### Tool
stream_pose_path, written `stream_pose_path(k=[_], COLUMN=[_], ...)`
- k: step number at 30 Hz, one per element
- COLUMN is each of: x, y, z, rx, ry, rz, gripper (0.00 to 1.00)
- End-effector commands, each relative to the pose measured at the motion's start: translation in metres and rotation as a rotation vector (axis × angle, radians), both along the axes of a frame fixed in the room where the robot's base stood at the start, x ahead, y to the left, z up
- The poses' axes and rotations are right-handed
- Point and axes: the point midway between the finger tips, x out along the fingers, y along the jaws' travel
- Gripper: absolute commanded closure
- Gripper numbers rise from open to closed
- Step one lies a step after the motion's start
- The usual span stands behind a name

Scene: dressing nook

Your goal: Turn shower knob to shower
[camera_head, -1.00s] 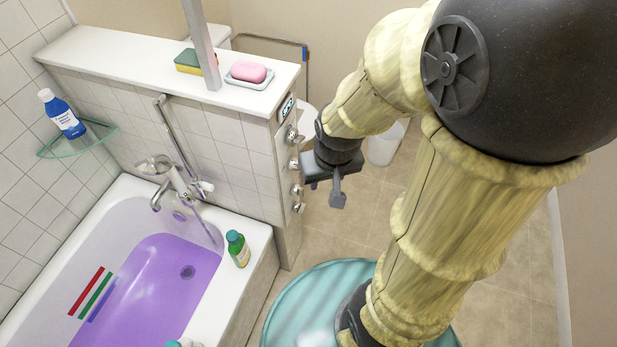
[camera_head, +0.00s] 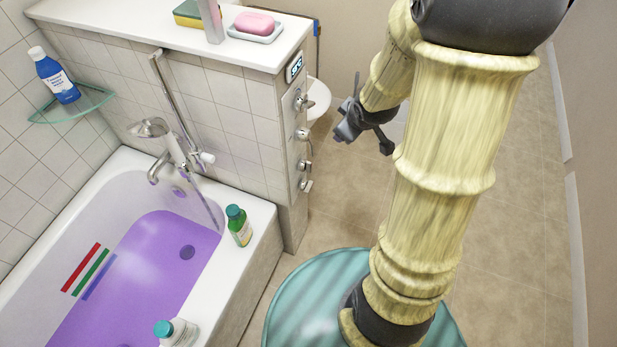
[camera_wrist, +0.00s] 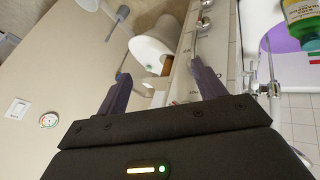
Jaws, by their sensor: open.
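Several metal knobs sit in a column on the narrow end panel of the tiled half-wall: a top knob (camera_head: 302,101), a second knob (camera_head: 303,134), and lower knobs (camera_head: 304,166). The lettering beside them is too small to read, so I cannot tell which is the shower knob. My gripper (camera_head: 364,138) is open and empty, to the right of the panel and apart from the knobs. In the wrist view my gripper's (camera_wrist: 160,70) two dark fingers are spread, with metal knobs (camera_wrist: 204,24) beyond and right of the right finger.
A small display (camera_head: 294,67) is above the knobs. The bathtub (camera_head: 262,222) with purple water stands left, a green bottle (camera_head: 238,226) on its rim. A hand shower (camera_head: 150,128) hangs at the wall. The floor (camera_head: 500,230) at right is clear.

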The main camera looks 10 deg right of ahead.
Motion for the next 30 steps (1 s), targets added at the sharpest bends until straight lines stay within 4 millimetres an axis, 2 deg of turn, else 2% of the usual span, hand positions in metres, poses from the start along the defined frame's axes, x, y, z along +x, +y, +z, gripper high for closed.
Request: stream_pose_path(k=[1,7,10,14,20,24,27,30], x=[0.013,0.053,0.065,0.07,0.058,0.034,0.014,-0.002], y=[-0.01,-0.03,-0.036,-0.041,-0.047,-0.053,-0.058,-0.061], z=[-0.032,-0.093,-0.124,-0.163,-0.22,-0.255,-0.272,-0.28], rx=[-0.033,-0.157,-0.203,-0.249,-0.299,-0.32,-0.333,-0.34], ry=[-0.036,-0.211,-0.306,-0.449,-0.713,-0.93,-1.08,-1.188], rz=[0.075,0.42,0.585,0.787,1.05,1.189,1.253,1.288], gripper=[0.31,0.31,0.31,0.31,0.31,0.31,0.31,0.31])
